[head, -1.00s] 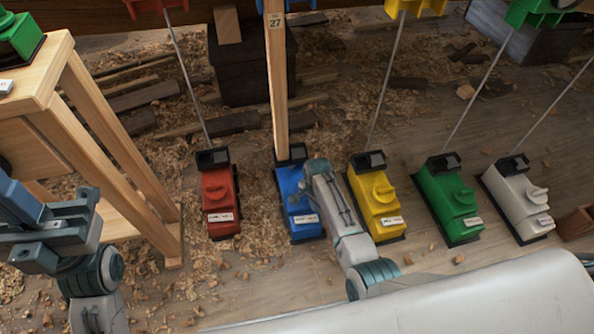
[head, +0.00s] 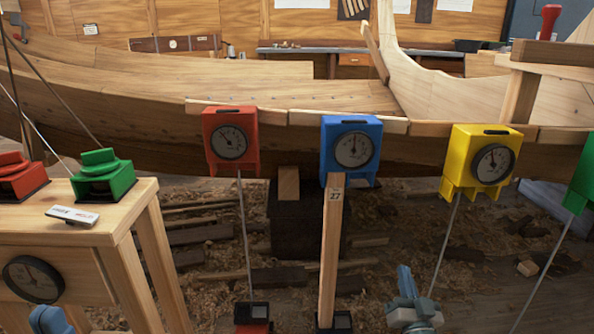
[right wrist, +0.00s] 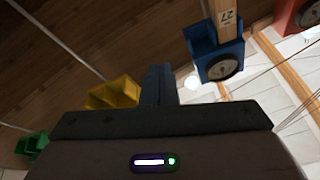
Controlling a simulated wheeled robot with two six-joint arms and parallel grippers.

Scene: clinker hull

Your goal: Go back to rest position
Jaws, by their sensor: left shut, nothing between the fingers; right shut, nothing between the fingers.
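My right gripper (head: 408,285) is at the bottom of the head view, right of centre, fingers pointing up. It is shut and empty, below the yellow gauge box (head: 480,160). In the right wrist view, its closed dark fingers (right wrist: 158,85) stand between the yellow box (right wrist: 118,92) and the blue gauge box (right wrist: 215,58), touching neither as far as I can tell. Only the bluish tip of my left gripper (head: 48,320) shows at the bottom left, in front of the wooden stand; it is shut and the rest is cut off.
The wooden stand (head: 130,215) at left carries green (head: 102,172) and red (head: 18,178) blocks, a small labelled device (head: 78,215) and a dial (head: 33,279). A red gauge box (head: 230,140) and a blue one (head: 351,147) are before the wooden hull (head: 150,95). Shavings cover the floor.

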